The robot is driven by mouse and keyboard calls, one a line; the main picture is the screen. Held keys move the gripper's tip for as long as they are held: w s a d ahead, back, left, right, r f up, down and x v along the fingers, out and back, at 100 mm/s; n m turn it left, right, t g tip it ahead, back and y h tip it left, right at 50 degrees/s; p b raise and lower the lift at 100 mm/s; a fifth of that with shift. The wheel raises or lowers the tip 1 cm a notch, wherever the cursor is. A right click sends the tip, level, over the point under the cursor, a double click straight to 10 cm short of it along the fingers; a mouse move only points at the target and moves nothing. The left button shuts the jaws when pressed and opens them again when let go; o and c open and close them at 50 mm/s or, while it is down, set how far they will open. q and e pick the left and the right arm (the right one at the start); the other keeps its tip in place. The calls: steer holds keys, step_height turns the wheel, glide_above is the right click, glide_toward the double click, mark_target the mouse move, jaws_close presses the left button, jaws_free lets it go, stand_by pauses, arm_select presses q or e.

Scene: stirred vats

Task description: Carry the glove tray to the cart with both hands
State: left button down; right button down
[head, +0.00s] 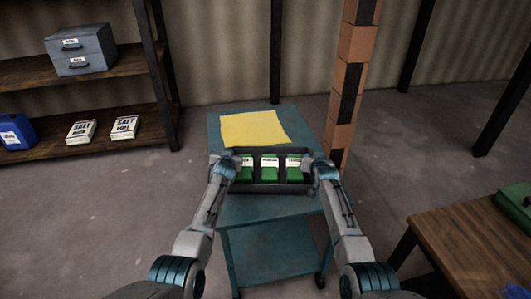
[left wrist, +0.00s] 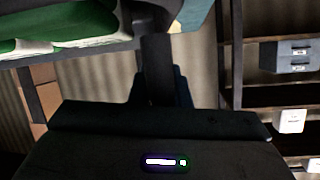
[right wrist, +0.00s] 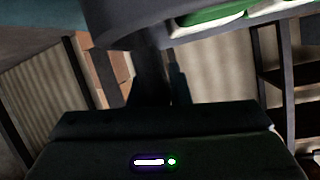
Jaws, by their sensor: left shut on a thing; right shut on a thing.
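The glove tray (head: 270,187) is dark, with three compartments that hold green and white packs (head: 269,168). It is over the near part of the blue cart (head: 268,210); I cannot tell if it touches the cart top. My left gripper (head: 236,160) is shut on the tray's left end, and my right gripper (head: 307,163) is shut on its right end. In the left wrist view the tray wall (left wrist: 80,48) and packs show at the top left. In the right wrist view the tray wall (right wrist: 125,22) shows at the top. The fingertips are partly hidden.
A yellow sheet (head: 254,129) lies on the cart's far part. A brick-patterned post (head: 350,80) stands close behind the cart's right side. Shelves (head: 90,140) with boxes stand at the left. A wooden table (head: 480,240) with a green case (head: 515,207) is at the right.

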arm_select(q)
steer(key=shift+f+b, duration=0.5)
steer(key=shift+f, duration=0.1)
arm_select(e)
steer(key=shift+f, duration=0.6)
arm_select(q)
steer(key=c, duration=1.4)
jaws_free()
arm_select(e)
steer(key=c, duration=1.4)
jaws_free()
arm_select(q)
steer(key=shift+o, duration=0.2)
steer(key=shift+r, duration=0.1)
arm_select(e)
steer(key=shift+o, duration=0.2)
steer(key=shift+r, duration=0.1)
arm_select(q)
steer(key=shift+s, duration=0.1)
steer(key=shift+s+r, duration=0.1)
steer(key=shift+s, duration=0.3)
steer(key=v, duration=1.1)
steer(key=shift+d, duration=0.1)
arm_select(e)
steer(key=shift+s, duration=0.1)
arm_select(q)
steer(key=shift+r, duration=0.1)
arm_select(e)
steer(key=v, duration=1.2)
